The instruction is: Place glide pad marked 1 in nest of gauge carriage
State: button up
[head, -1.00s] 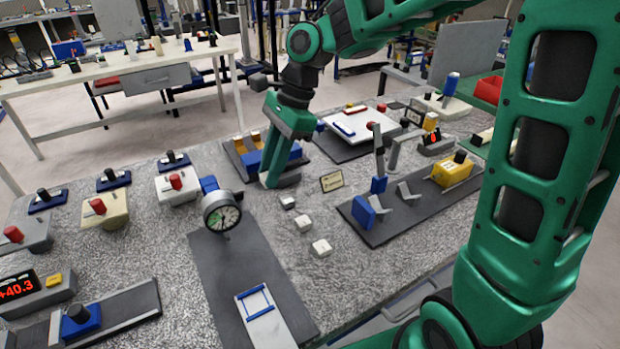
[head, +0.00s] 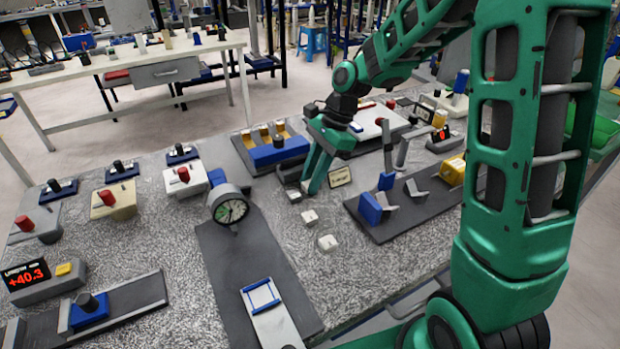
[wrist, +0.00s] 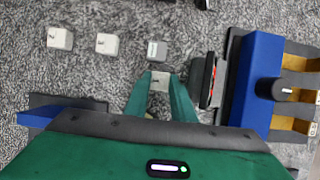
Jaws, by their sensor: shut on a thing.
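My gripper (head: 306,188) points down at the far end of a row of small pale pads. In the wrist view its fingers (wrist: 160,88) are shut on a light glide pad (wrist: 160,80), whose mark is too small to read. Three other pads lie apart on the table: a near pad (head: 327,242), a middle pad (head: 310,217) and a far pad (head: 294,195). The gauge carriage (head: 277,328) is a pale plate on a dark track, with a blue-framed nest (head: 261,296) that looks empty. The dial gauge (head: 230,209) stands at the track's far end.
A blue block rack with tan slots (head: 280,151) stands behind my gripper. A small sign (head: 340,177) is close on its right. A dark fixture plate with blue blocks (head: 400,215) lies to the right. Speckled table is clear between pads and track.

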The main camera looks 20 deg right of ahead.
jog(key=shift+f, duration=0.2)
jog(key=o, duration=1)
jog(key=s+v, duration=0.1)
jog(key=v, duration=1.1)
jog(key=s+d+f+n+h, duration=0.1)
jog(key=s+d+n, duration=0.2)
jog(key=s+d, duration=0.3)
jog(key=s+d+f+n+h, duration=0.1)
jog(key=s+d+n, duration=0.2)
jog(key=s, duration=0.9)
jog(key=s+d+f+n+t+h, duration=0.1)
jog(key=s+d+n+h, duration=0.1)
jog(key=s+d, duration=0.6)
jog(key=shift+s+d+n, duration=0.35)
jog(key=shift+s+n, duration=0.2)
jog(key=shift+n, duration=0.05)
jog(key=shift+s+f, duration=0.15)
jog(key=shift+s, duration=0.35)
jog(key=c, duration=0.3)
